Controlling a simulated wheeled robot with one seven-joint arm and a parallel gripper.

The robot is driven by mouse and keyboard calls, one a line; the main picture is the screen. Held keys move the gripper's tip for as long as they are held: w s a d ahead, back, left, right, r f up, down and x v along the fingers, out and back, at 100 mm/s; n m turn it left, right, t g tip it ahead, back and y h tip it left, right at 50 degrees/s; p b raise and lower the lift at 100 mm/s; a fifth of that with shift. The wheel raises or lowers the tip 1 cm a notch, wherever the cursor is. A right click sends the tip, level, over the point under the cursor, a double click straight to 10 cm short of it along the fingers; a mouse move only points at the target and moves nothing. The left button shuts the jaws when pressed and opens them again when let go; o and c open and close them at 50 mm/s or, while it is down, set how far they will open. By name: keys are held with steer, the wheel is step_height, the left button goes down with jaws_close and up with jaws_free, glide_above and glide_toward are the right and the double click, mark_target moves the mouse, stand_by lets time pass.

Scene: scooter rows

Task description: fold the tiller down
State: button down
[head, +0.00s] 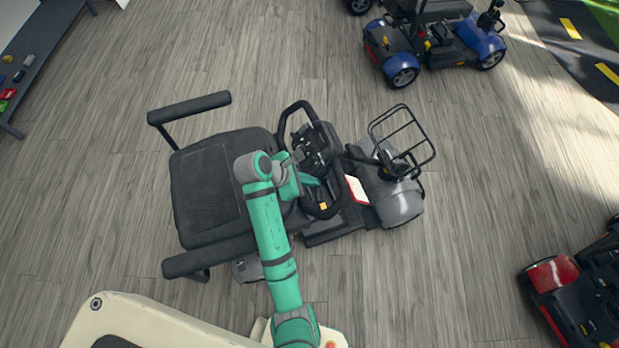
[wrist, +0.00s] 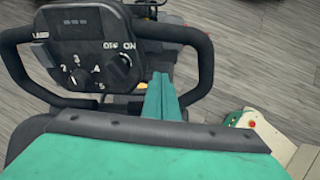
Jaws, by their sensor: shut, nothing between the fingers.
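The grey scooter stands mid-floor in the head view, its black seat (head: 210,185) at left and its front end (head: 398,203) at right. Its tiller (head: 358,153) leans from the front end toward the seat; the exact angle is hard to tell. The tiller head (head: 314,143) has loop handles on both sides and, in the wrist view, a console (wrist: 85,50) with a numbered dial and an off/on knob. My gripper (head: 313,182) is shut and empty. In the wrist view its fingers (wrist: 160,97) lie across the right loop handle's (wrist: 203,65) opening, beside the console; contact is unclear.
A wire basket (head: 402,138) sits over the scooter's front. A blue scooter (head: 430,45) stands at the top and a red one (head: 560,285) at lower right. A shelf (head: 40,50) is at upper left. Floor between them is clear.

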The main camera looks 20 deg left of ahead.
mark_target(337, 174)
steer(key=x, duration=0.6)
steer(key=shift+d+f, duration=0.2)
steer(key=shift+f, duration=0.05)
steer(key=shift+w+d+r, duration=0.2)
steer(key=shift+d+r, duration=0.15)
steer(key=shift+r, duration=0.25)
steer(key=shift+w+d+r, duration=0.2)
steer(key=shift+d+r, duration=0.1)
steer(key=shift+r, duration=0.3)
steer(key=shift+w+d+r, duration=0.15)
steer(key=shift+d+r, duration=0.2)
steer(key=shift+r, duration=0.2)
steer(key=shift+w+d+r, duration=0.35)
steer(key=shift+d+r, duration=0.1)
steer(key=shift+r, duration=0.1)
steer(key=shift+w+d+r, duration=0.35)
steer(key=shift+d+r, duration=0.1)
steer(key=shift+r, duration=0.1)
